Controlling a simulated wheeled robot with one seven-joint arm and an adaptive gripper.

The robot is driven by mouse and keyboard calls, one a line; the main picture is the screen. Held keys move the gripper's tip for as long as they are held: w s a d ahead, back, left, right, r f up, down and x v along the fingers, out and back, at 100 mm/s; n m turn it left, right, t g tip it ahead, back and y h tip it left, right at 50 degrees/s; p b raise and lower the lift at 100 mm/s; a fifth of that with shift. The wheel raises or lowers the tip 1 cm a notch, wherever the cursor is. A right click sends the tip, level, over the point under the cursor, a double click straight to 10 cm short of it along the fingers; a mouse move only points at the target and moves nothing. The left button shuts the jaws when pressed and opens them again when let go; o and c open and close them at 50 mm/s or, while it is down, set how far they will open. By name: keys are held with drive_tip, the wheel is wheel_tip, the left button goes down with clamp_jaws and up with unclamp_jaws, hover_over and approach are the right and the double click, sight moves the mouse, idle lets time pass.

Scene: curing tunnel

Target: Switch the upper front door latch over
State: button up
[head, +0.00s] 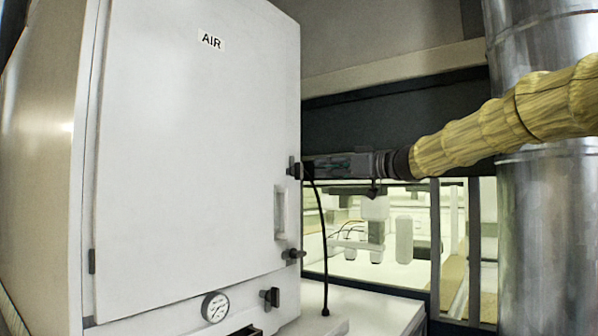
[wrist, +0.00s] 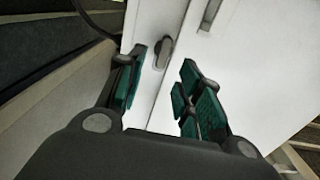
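The white cabinet door (head: 195,165) is shut and labelled AIR. The upper front door latch (head: 295,170) is a small dark lever on its right edge. In the wrist view the latch (wrist: 163,52) is a grey lever on a plate, just beyond the gap between my fingers and nearer the left one. My gripper (head: 312,167) reaches in from the right, with its tips close to the latch. In the wrist view my gripper (wrist: 165,88) is open, its green pads apart with nothing between them. Whether a finger touches the latch I cannot tell.
A lower latch (head: 294,256) and a pale handle (head: 280,213) sit on the same edge. A gauge (head: 215,306) and a dark knob (head: 270,297) are below. A black cable (head: 322,230) hangs beside the cabinet. A metal duct (head: 545,230) stands at right.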

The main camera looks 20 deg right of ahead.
sight(302, 166)
drive_tip(key=p+x, duration=0.1)
drive_tip(key=x, duration=0.1)
drive_tip(key=p+x, duration=0.1)
drive_tip(key=x, duration=0.2)
drive_tip(key=r+p+x, duration=0.1)
drive_tip(key=p+x, duration=0.1)
drive_tip(key=x, duration=0.1)
drive_tip(key=shift+a, duration=0.4)
drive_tip(key=shift+w+f, duration=0.2)
drive_tip(key=shift+w, duration=0.2)
drive_tip(key=shift+s+r, duration=0.1)
drive_tip(key=shift+s, duration=0.1)
clamp_jaws()
